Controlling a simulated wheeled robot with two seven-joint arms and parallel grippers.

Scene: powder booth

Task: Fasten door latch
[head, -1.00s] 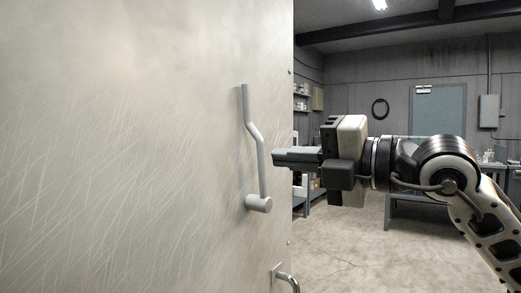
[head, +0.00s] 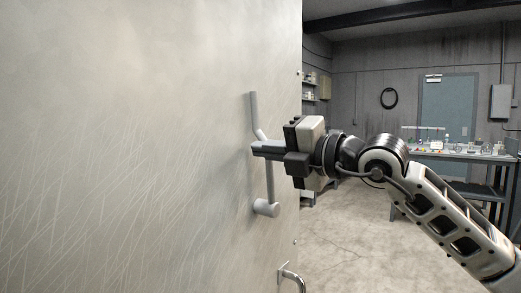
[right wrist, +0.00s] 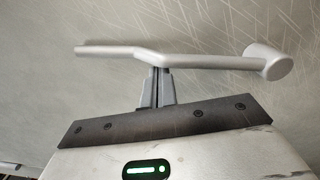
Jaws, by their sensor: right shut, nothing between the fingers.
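The pale door (head: 130,150) fills the left half of the head view. Its latch lever (head: 269,182) is a grey cranked bar, standing upright from a round pivot boss (head: 267,208) at its lower end. In the right wrist view the lever (right wrist: 200,61) runs across the picture, with the boss (right wrist: 265,62) at the right. My right gripper (head: 256,147) is shut and empty. Its fingertips (right wrist: 160,70) are at the lever near its bend, in front of part of it in the head view; whether they touch it I cannot tell. My left gripper is out of view.
A small curved pull handle (head: 291,277) sits low on the door near its edge. Beyond the door edge are open concrete floor (head: 345,235), a bench with small items (head: 460,153), shelves (head: 313,90) and a far blue-grey door (head: 445,105).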

